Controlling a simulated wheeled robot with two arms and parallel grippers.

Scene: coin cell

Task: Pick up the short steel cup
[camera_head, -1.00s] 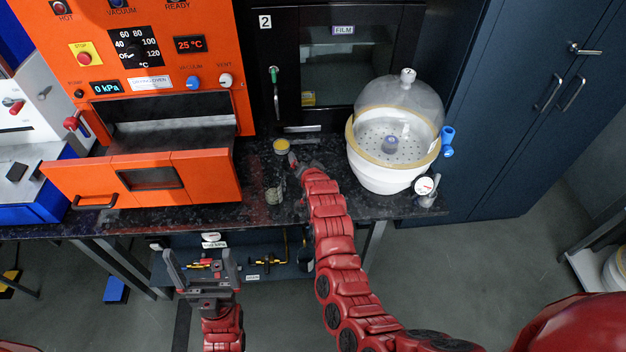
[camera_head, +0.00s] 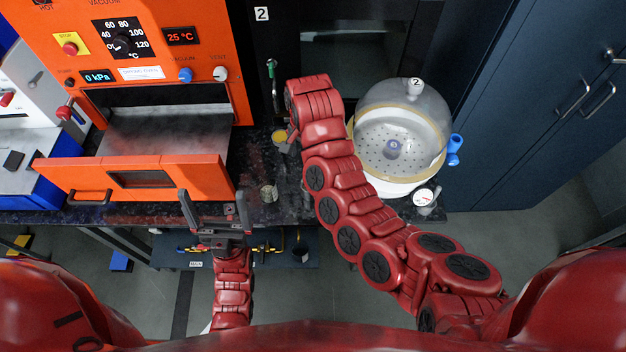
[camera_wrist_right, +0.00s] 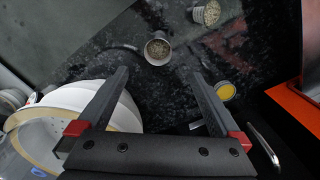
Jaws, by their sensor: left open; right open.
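Two small metal cups holding grainy material stand on the dark speckled counter (camera_head: 255,207). One cup (camera_wrist_right: 157,48) is just beyond and roughly between my right fingertips in the right wrist view. The other cup (camera_wrist_right: 207,13) is at that view's top edge and also shows in the head view (camera_head: 268,193). A low round container with yellow contents (camera_wrist_right: 226,91) is beside my right finger; it shows in the head view (camera_head: 280,136). I cannot tell which is the short steel cup. My right gripper (camera_wrist_right: 158,75) is open and empty. My left gripper (camera_head: 212,195) is open and empty, before the counter.
An orange oven (camera_head: 215,105) with its door lowered stands left. A white desiccator with a clear dome (camera_head: 420,105) stands right of my right arm. A black cabinet (camera_head: 262,45) is behind. My right arm hides part of the counter.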

